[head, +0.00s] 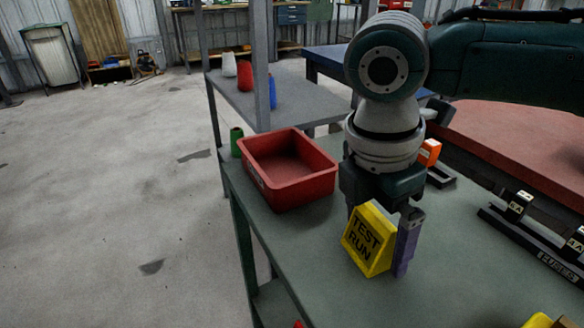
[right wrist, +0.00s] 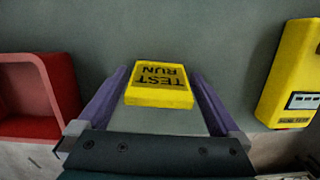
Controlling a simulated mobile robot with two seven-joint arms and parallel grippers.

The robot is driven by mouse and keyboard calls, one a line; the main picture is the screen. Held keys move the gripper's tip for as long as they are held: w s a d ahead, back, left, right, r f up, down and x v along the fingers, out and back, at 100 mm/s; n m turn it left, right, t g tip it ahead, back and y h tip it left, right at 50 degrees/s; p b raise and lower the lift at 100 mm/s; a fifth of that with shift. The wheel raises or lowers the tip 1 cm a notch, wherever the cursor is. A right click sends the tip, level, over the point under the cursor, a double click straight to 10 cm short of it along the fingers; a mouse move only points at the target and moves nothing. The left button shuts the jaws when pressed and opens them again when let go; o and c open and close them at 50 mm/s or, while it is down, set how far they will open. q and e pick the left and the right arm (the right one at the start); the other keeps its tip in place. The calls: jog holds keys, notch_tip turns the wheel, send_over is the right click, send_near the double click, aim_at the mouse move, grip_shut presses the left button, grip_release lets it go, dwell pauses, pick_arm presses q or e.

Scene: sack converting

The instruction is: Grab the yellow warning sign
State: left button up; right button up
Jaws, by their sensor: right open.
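The yellow warning sign (head: 368,240), marked "TEST RUN", stands on the green table (head: 310,232) near its front left edge. It is a small tilted block and also shows in the right wrist view (right wrist: 160,84). My right gripper (head: 382,240) points down over the sign, its fingers on either side of it. In the right wrist view the open fingers (right wrist: 160,92) flank the sign, with narrow gaps visible. The far side of the sign is hidden in the head view. My left gripper is not in view.
A red bin (head: 289,190) stands behind the sign to the left, also in the right wrist view (right wrist: 62,95). A yellow device (right wrist: 293,75) lies to the right in the wrist view. Black racks with labelled blocks (head: 520,205) sit at the right. Open floor lies left.

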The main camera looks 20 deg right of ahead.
jog(key=c, duration=1.2)
jog(key=shift+r, duration=0.1)
jog(key=shift+c, duration=0.2)
